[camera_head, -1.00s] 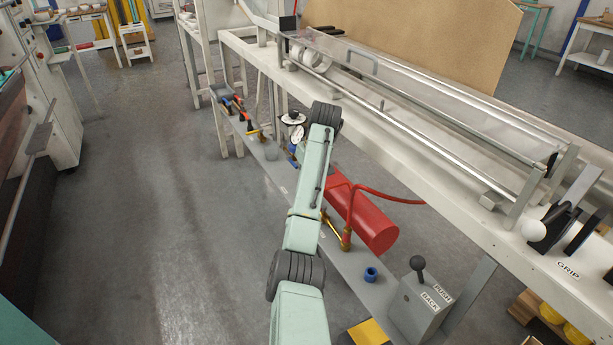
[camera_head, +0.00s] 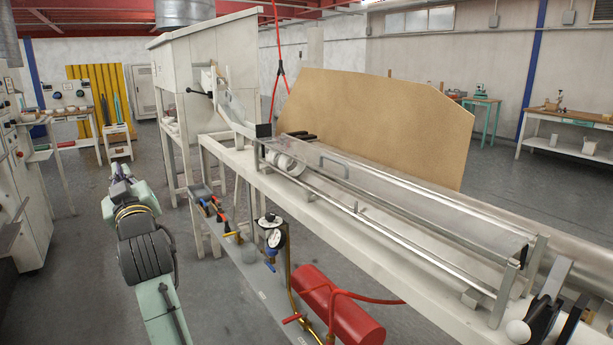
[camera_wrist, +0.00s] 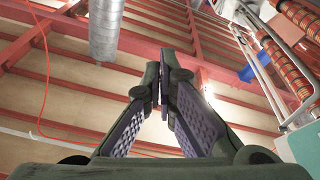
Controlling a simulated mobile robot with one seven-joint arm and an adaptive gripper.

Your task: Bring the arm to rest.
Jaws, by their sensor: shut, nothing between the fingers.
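My arm rises at the left of the head view, folded and standing in the aisle, clear of the bench. My gripper (camera_wrist: 163,105) shows in the wrist view with its two dark fingers drawn together at the tips and nothing between them. It points up at the ceiling. In the head view I cannot make out the fingertips, as the arm links hide them.
A long white bench (camera_head: 318,215) with a clear-covered rail runs across the right. Below it are a red cylinder (camera_head: 343,308), a dial gauge (camera_head: 275,238) and a lower shelf (camera_head: 250,268). A tan board (camera_head: 375,120) stands behind. The aisle floor (camera_head: 85,230) is open.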

